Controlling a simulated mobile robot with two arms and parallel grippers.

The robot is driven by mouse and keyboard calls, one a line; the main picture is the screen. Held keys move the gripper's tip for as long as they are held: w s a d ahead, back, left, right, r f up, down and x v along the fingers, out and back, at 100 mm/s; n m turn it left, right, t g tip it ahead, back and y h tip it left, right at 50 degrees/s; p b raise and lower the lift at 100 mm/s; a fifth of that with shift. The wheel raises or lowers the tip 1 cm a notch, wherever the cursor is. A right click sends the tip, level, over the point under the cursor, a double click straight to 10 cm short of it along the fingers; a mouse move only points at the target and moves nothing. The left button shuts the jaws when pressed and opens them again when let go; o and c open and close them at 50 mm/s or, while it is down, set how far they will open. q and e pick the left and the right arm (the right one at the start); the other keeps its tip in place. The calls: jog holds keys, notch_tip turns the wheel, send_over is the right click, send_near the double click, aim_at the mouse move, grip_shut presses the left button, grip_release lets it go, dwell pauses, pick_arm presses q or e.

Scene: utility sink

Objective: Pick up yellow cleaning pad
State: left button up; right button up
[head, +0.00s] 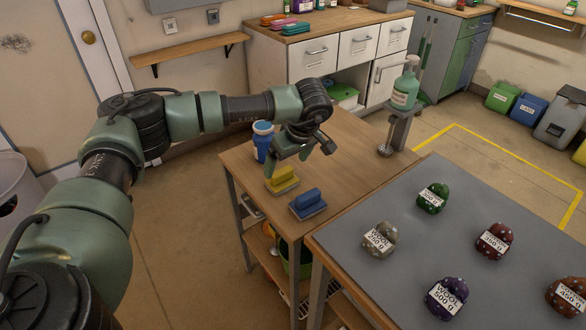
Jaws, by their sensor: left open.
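The yellow cleaning pad (282,179) lies on the left part of the wooden table, near its front edge. A blue cleaning pad (308,203) lies just to its right and nearer to me. My left gripper (287,160) is above and just behind the yellow pad, pointing down, with its jaws open and nothing seen between them. I cannot tell whether a finger touches the pad. My right gripper is not in view.
A blue cup-like container (263,141) stands beside my left gripper. A grey-topped table (400,215) at right holds several labelled wool bundles.

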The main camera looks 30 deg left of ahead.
aim_at(282, 171)
pick_arm(q)
jog(key=shift+w+a+f, duration=0.1)
jog(key=shift+w+a, duration=0.1)
jog(key=shift+w, duration=0.2)
jog(key=shift+w+a+f, duration=0.1)
jog(key=shift+w+f, duration=0.05)
jog(key=shift+f, duration=0.15)
jog(key=shift+a+p+x, duration=0.25)
jog(key=shift+p+x, duration=0.15)
jog(key=shift+x, duration=0.8)
jog(key=x, duration=0.3)
jog(key=shift+a+f, duration=0.1)
jog(key=shift+f, duration=0.15)
jog(key=shift+w+f, duration=0.1)
jog(key=shift+f, duration=0.05)
jog(key=shift+a, duration=0.1)
jog(key=c, duration=1.2)
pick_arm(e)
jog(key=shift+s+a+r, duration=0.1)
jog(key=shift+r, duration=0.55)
